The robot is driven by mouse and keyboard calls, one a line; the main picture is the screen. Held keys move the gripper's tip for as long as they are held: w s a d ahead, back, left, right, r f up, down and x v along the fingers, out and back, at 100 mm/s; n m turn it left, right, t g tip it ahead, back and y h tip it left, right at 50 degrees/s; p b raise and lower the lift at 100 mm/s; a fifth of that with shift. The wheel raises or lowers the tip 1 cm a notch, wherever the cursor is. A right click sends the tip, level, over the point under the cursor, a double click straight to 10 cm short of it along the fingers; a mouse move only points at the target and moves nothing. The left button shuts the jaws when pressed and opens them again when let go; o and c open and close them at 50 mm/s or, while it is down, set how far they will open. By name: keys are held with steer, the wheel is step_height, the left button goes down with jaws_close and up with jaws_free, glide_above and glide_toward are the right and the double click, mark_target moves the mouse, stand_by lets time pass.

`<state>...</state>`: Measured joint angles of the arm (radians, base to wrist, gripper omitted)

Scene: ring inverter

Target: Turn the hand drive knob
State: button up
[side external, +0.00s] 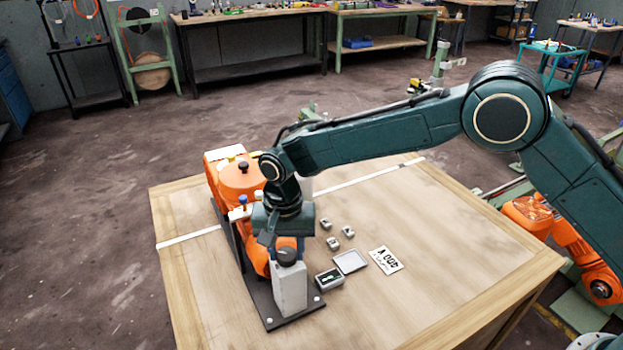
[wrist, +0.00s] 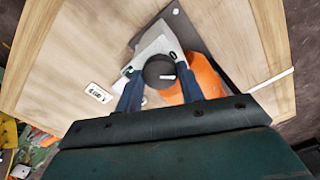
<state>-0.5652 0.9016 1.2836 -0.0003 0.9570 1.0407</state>
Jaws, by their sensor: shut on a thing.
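The hand drive knob is a dark round knob (side external: 287,256) on top of a grey upright housing (side external: 291,286) at the near end of the machine. In the wrist view the knob (wrist: 158,72), with a small white mark on its face, sits between my two blue fingers. My gripper (side external: 283,243) points down over the housing in the side view, and in the wrist view my gripper (wrist: 152,66) is shut on the knob from both sides. The finger contact is partly hidden in the side view by the gripper body.
The orange machine body (side external: 240,178) stands on a dark base plate (side external: 283,322) on the wooden table (side external: 440,255). To the right lie a small dark box (side external: 329,279), a grey tray (side external: 350,262), a white label card (side external: 386,260) and several small grey blocks (side external: 333,243). The table's right side is clear.

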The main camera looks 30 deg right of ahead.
mark_target(287, 253)
steer(key=m, duration=0.5)
steer(key=shift+r+m, duration=0.1)
steer(key=shift+m, duration=0.3)
steer(key=m, duration=0.5)
steer(key=o, duration=1)
step_height(287, 253, up, 14)
stand_by(0.5)
steer(key=shift+d, duration=0.1)
